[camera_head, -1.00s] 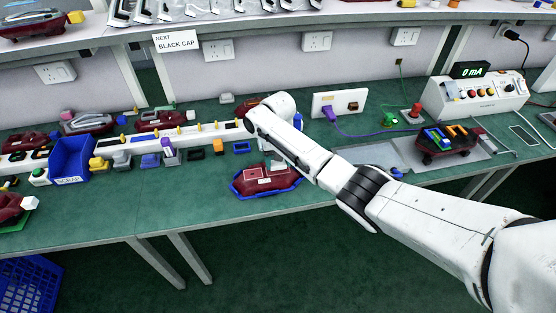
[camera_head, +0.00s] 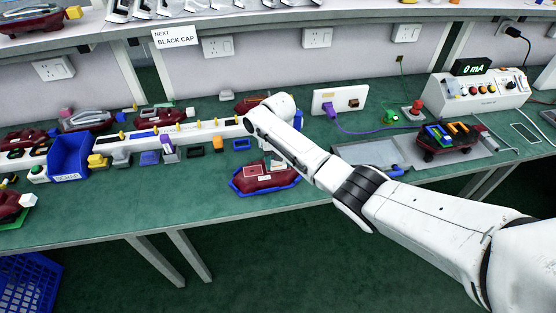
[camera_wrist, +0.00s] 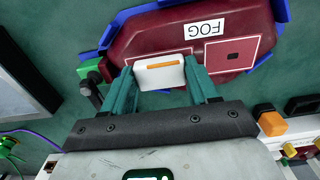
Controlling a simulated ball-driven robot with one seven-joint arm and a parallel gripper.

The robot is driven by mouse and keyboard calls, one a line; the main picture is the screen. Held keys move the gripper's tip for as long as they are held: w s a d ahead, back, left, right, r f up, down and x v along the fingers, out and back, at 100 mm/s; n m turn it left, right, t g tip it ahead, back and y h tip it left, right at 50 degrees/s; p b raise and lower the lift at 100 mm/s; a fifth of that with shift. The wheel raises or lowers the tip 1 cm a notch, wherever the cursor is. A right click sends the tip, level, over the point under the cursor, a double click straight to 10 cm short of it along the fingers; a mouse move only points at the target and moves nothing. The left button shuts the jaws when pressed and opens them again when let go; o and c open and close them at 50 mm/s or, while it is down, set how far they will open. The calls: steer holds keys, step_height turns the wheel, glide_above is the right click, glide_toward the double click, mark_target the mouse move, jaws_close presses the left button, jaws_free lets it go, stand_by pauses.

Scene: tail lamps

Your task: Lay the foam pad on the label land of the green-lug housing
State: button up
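A dark red housing with a "FOG" label (camera_wrist: 230,20) lies in a blue cradle in the wrist view. A green lug (camera_wrist: 90,70) shows at its left end. Its top has white-outlined rectangles, one with a small dark square; the other is partly hidden by my gripper. My gripper (camera_wrist: 160,78) has teal fingers shut on a white block with an orange stripe, apparently the foam pad (camera_wrist: 160,73). The pad is over the partly hidden outlined area; I cannot tell whether it touches. In the head view the housing (camera_head: 262,177) is near the bench's front edge, and my arm hides the gripper.
A blue bin (camera_head: 70,158) and a white rail (camera_head: 190,135) stand to the left. Small coloured blocks lie behind the housing. A grey tray (camera_head: 372,153) and another red housing (camera_head: 428,153) are to the right.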

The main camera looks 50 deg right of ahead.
steer(key=o, duration=0.5)
step_height(320, 180, up, 11)
steer(key=shift+f, duration=0.1)
stand_by(0.4)
